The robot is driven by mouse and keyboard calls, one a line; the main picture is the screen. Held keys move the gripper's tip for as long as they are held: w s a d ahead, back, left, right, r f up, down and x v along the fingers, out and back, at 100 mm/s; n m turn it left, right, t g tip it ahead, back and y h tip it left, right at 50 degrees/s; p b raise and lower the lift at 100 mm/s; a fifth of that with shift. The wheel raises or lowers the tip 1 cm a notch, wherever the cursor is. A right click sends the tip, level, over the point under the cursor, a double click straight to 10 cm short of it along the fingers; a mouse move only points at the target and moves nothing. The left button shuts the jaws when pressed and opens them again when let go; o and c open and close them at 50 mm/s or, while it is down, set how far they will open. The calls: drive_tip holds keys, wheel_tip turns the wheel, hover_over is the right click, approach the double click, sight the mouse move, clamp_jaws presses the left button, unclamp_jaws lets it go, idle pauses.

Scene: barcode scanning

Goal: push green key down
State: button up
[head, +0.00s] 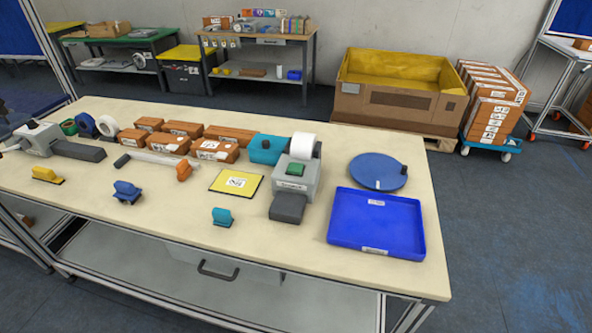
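The green key (296,170) sits on the upper face of a grey label printer (296,183), right of the middle of the table. A white paper roll (302,145) stands at the back of the printer. A dark grey block (287,207) lies at its front. The key's top is in plain sight and nothing touches it. Whether it is up or pressed is too small to tell. My gripper does not show in the head view.
On the table (150,215), a blue tray (377,250) and a round blue disc (378,172) lie right of the printer. A yellow pad (236,180) and a small teal tool (222,217) lie left. Several brown boxes (215,150) stand behind.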

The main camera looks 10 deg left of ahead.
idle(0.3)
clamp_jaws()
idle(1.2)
